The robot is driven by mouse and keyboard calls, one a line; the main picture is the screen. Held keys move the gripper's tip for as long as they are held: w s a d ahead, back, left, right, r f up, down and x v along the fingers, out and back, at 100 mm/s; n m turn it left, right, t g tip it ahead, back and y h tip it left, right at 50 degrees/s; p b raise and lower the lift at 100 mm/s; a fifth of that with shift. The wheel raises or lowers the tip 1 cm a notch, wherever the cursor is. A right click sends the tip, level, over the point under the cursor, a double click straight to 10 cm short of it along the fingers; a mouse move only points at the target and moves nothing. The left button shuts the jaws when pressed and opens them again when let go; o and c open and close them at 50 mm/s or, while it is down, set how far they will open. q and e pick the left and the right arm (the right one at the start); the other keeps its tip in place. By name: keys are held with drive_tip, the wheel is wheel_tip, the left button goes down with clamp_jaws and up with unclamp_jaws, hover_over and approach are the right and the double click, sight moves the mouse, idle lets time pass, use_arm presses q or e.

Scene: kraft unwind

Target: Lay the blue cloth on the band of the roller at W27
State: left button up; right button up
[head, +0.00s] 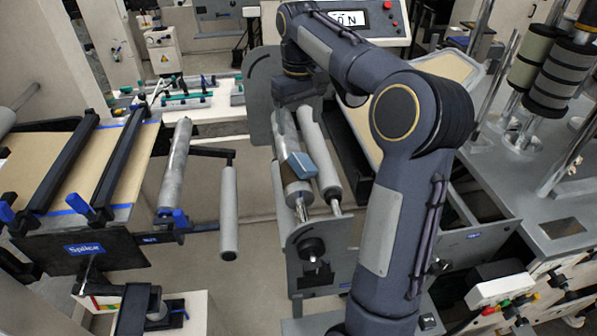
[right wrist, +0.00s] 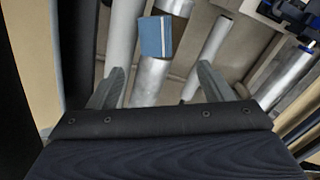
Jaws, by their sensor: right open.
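The blue cloth (head: 298,165) is a small folded block lying on a silver roller (head: 287,133) in the middle stand. In the right wrist view the cloth (right wrist: 156,37) lies across that roller, ahead of the fingers. My right gripper (head: 297,92) is over the far end of the stand, its fingertips hard to make out in the head view. In the right wrist view the right gripper (right wrist: 161,77) has its fingers wide apart, with nothing between them. No W27 label is readable. My left gripper is not in view.
A grey roller (head: 320,152) runs beside the silver one in the same stand. To the left stand a table with black clamp bars (head: 75,165) and another silver roller (head: 175,165). Roll posts (head: 560,75) and a machine top are at right. Bare floor shows left of the stand.

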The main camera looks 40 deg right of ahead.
drive_tip(key=s+a+f+t+y, duration=0.1)
drive_tip(key=s+a+t+y, duration=0.15)
drive_tip(key=s+a, duration=1)
drive_tip(key=s+a+f+t, duration=0.1)
drive_tip(key=s+a+f, duration=0.2)
drive_tip(key=s+f, duration=0.1)
drive_tip(key=s+a+f+t+y, duration=0.1)
drive_tip(key=s+a+f+t, duration=0.1)
drive_tip(key=s+f, duration=0.3)
drive_tip(key=shift+s+a+m, duration=0.3)
drive_tip(key=shift+s+a, duration=0.6)
drive_tip(key=shift+s, duration=0.3)
